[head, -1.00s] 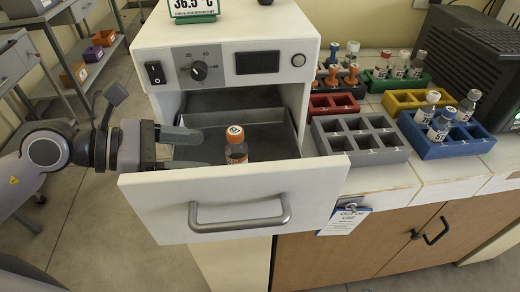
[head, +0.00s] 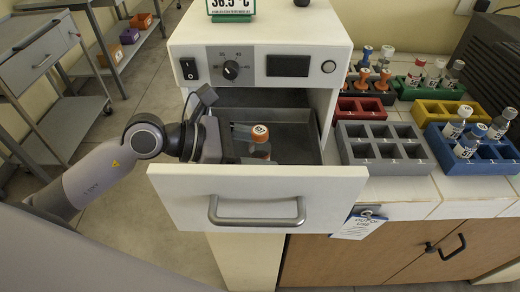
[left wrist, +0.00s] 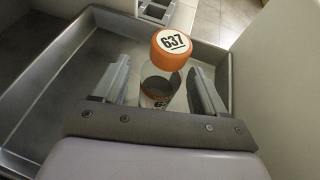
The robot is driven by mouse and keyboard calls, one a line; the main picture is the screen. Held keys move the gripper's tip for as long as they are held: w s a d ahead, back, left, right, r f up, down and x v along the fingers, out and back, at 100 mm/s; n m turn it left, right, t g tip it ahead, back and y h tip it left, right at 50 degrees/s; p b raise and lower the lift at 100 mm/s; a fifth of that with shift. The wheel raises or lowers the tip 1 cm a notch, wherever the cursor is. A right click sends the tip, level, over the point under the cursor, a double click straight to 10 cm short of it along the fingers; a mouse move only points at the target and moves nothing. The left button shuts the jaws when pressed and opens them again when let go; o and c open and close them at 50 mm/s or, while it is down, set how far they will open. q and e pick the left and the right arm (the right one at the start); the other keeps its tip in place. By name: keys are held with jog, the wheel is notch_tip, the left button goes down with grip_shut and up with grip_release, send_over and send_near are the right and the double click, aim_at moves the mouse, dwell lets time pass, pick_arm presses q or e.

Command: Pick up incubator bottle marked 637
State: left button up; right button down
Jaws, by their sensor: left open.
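The incubator bottle marked 637 (head: 260,137) stands in the open incubator drawer (head: 258,198); it has an orange cap with a white label. In the left wrist view the number on the bottle's cap (left wrist: 173,46) is readable, and the clear body shows below it. My left gripper (head: 248,140) is inside the drawer, with its fingers open on either side of the bottle. The left wrist view shows the two fingers of the left gripper (left wrist: 158,85) with gaps to the bottle. The lower part of the bottle is hidden by the drawer front and gripper. My right gripper is not in view.
The incubator housing (head: 330,45) rises behind the drawer. To its right are a grey rack (head: 385,150) with empty holes, a blue rack (head: 445,155) with vials, and red, green and yellow racks. A tag hangs below the counter edge.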

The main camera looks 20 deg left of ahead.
pick_arm(q)
jog(key=shift+d+f, duration=0.1)
jog(key=shift+d, duration=0.05)
jog(key=c, duration=1.2)
jog(key=shift+o, duration=0.2)
